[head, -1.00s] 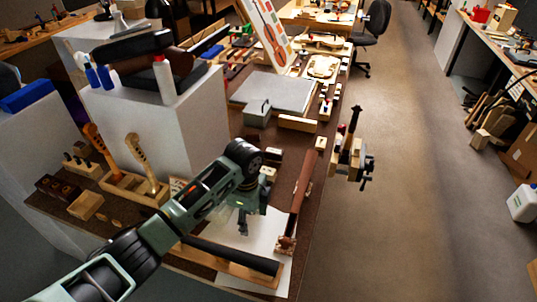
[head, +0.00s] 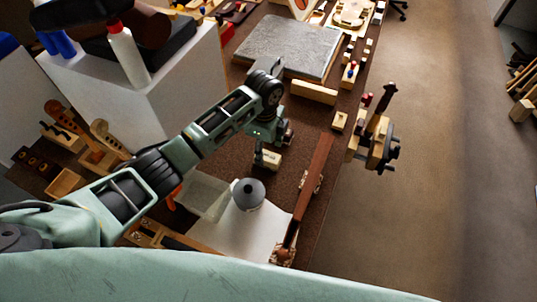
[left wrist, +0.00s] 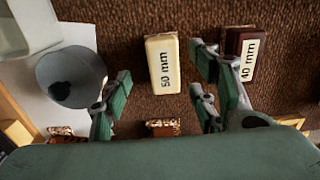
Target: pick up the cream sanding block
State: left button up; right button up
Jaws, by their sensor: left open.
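The cream sanding block (left wrist: 162,64) is marked "50 mm" and lies on the brown bench mat in the left wrist view. It also shows in the head view (head: 268,159), just by my left gripper (head: 273,148). In the left wrist view my left gripper (left wrist: 160,92) is open and empty, its fingers spread to either side of the block's line. The block's near end shows a little beyond the gap. Contact cannot be told. My right gripper is not in view.
A dark block (left wrist: 243,50) marked "40 mm" lies right of the cream one, partly behind a finger. A grey round object (head: 248,194) stands on white paper (head: 238,232). A long brown wooden piece (head: 312,185) lies along the bench's right edge.

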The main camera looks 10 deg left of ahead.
aim_at(268, 156)
pick_arm(q)
jog(key=f, duration=0.4)
jog(key=shift+w+d+f+p, duration=0.2)
jog(key=shift+d+f+p, duration=0.15)
jog(key=shift+f, duration=0.25)
jog(key=c, duration=1.3)
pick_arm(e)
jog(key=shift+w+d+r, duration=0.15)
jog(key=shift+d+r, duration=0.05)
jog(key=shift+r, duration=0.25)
pick_arm(q)
jog(key=shift+r, duration=0.1)
